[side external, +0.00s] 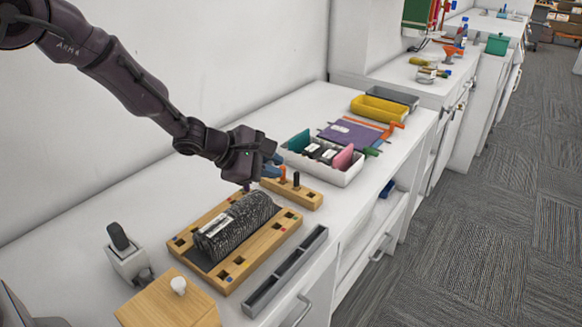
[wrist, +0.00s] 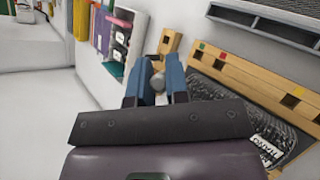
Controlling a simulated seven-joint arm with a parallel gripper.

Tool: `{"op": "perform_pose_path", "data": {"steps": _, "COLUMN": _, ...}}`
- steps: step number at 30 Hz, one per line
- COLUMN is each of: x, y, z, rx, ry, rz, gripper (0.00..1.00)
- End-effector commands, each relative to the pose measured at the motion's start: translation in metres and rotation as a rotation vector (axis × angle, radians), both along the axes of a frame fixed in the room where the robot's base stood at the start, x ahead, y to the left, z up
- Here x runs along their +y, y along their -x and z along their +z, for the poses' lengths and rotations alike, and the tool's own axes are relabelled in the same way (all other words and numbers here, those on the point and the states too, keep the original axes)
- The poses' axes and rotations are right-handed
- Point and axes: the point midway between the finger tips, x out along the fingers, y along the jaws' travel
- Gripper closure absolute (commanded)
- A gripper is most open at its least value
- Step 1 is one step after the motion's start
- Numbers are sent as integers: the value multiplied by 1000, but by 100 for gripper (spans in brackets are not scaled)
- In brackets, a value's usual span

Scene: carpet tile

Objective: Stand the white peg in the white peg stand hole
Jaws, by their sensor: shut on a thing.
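My gripper (side external: 270,168) has blue fingers and is above the back-left end of a small wooden rack (side external: 306,197). The rack holds an orange peg (side external: 283,173) and a black peg (side external: 296,180). In the wrist view my gripper (wrist: 158,82) is shut on a pale, whitish-grey round peg (wrist: 158,82), seen nearly end-on. The fingers hide this peg in the side view. A larger wooden board (side external: 256,262) has square holes with coloured marks, including red, green and blue. I cannot tell which hole is the white one.
A black speckled bundle (side external: 236,225) lies across the larger board. A wooden block with a white knob (side external: 179,285) and a grey trough (side external: 286,272) are near the front. A white bin (side external: 322,175) with coloured cards stands behind the rack. The counter is bare along the wall.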

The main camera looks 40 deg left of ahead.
Motion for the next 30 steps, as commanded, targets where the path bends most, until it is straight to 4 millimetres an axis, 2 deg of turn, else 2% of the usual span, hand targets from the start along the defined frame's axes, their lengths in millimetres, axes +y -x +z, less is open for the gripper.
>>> {"op": "perform_pose_path", "data": {"steps": 3, "x": 2, "y": 15, "z": 7, "rx": 0, "ry": 1, "rz": -1, "gripper": 100}}
{"op": "perform_pose_path", "data": {"steps": 8, "x": 4, "y": 24, "z": 11, "rx": 14, "ry": 7, "rz": -1, "gripper": 100}}
{"op": "perform_pose_path", "data": {"steps": 13, "x": 1, "y": 26, "z": 11, "rx": 76, "ry": 37, "rz": -9, "gripper": 100}}
{"op": "perform_pose_path", "data": {"steps": 21, "x": -17, "y": 23, "z": 9, "rx": 174, "ry": 81, "rz": -30, "gripper": 100}}
{"op": "perform_pose_path", "data": {"steps": 25, "x": -25, "y": 20, "z": 3, "rx": 236, "ry": 126, "rz": 85, "gripper": 100}}
{"op": "perform_pose_path", "data": {"steps": 30, "x": -24, "y": 14, "z": -1, "rx": 281, "ry": 193, "rz": 303, "gripper": 100}}
